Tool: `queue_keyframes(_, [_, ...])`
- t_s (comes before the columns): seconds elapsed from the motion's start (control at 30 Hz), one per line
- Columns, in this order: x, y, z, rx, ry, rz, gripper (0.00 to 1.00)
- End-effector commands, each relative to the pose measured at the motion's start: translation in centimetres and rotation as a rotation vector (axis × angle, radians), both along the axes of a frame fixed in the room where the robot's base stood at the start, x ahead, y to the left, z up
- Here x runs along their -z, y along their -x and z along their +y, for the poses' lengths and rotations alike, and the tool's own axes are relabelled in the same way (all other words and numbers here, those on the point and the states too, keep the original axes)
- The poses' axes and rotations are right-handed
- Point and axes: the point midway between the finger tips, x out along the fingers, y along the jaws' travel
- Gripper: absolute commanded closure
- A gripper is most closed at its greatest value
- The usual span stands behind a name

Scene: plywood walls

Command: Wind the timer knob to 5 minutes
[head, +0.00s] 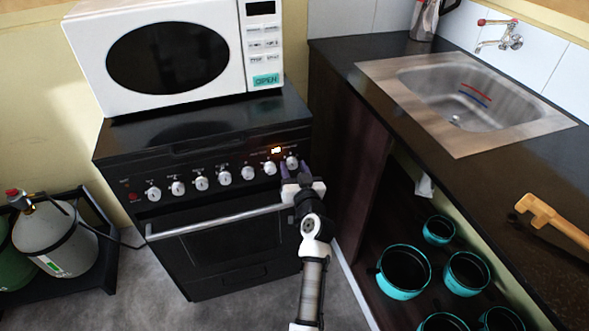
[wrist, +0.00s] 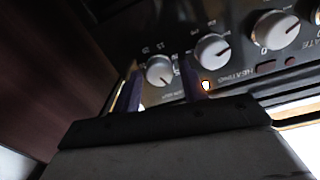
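The timer knob (head: 292,162) is the small white knob at the right end of the black stove's control row. In the wrist view the knob (wrist: 160,71) shows between my gripper's two purple fingers, with its dark pointer mark towards the lower right and small numbers around it. My gripper (head: 295,172) is in front of the stove's right end, at this knob. In the wrist view my gripper (wrist: 160,72) is open, with a gap visible on both sides of the knob. I cannot tell how deep the fingertips reach or whether they touch the panel.
Other white knobs (head: 225,178) run left along the panel, and the oven handle (head: 215,221) juts out below. An orange light (head: 276,150) glows above the knobs. A dark cabinet wall (head: 352,150) stands close on the right. A microwave (head: 175,57) sits on the stove.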

Motion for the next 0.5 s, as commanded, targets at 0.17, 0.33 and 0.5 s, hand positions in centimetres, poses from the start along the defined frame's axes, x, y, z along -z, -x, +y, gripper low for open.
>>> queue_keyframes(0.17, [0.00, 0.02, -0.01, 0.000, 0.000, 0.000, 0.81])
queue_keyframes(0.33, [-0.01, 0.03, -0.02, 0.000, 0.000, 0.000, 0.93])
queue_keyframes(0.5, [0.00, 0.03, -0.03, 0.000, 0.000, 0.000, 0.93])
